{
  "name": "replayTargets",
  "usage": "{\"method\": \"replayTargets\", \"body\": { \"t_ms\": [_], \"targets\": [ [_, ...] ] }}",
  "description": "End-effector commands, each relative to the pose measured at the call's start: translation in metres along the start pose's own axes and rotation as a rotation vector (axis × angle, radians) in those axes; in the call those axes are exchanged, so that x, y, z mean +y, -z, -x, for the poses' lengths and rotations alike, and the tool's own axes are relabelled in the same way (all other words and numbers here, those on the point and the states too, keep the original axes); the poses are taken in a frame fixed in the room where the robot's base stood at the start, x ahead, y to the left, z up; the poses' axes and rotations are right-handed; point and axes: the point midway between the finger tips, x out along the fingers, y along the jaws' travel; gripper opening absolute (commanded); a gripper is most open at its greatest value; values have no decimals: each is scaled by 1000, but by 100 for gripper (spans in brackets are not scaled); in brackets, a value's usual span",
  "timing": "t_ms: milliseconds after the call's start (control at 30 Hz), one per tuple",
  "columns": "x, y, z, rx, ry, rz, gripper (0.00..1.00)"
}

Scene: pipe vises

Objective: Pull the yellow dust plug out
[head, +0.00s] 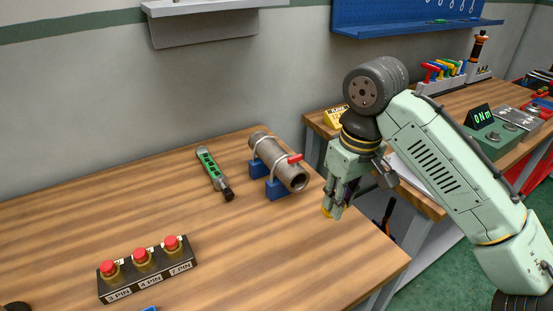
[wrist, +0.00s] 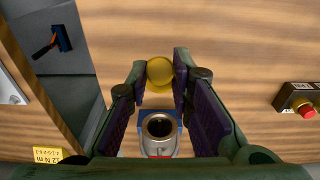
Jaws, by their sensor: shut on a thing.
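The yellow dust plug (wrist: 160,72) is pinched between the fingertips of my gripper (wrist: 159,82) in the wrist view. The grey pipe (head: 277,160) lies clamped in blue vises (head: 276,189) on the table, left of the gripper. Its near end is open and empty; this dark bore also shows in the wrist view (wrist: 160,127), apart from the plug. A red handle (head: 295,158) sits by the pipe.
A green and grey tool (head: 211,170) lies left of the pipe. A black box with red buttons (head: 148,268) stands on the wooden table (head: 90,215). A second bench (head: 470,98) with a green meter (head: 491,130) stands behind my arm. The table's front right is clear.

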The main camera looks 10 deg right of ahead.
Motion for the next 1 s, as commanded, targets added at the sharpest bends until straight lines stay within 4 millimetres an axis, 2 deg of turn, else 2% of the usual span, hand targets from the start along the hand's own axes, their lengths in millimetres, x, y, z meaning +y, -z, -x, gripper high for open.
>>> {"method": "replayTargets", "body": {
  "t_ms": [133, 367, 800, 1000],
  "targets": [
    [0, 1, 1, -110, -4, 0, 0],
    [0, 0, 0, -181, -2, 0, 0],
    [0, 1, 2, -560, -9, -3, 0],
    [0, 0, 1, -665, -3, -1, 0]
  ]
}}
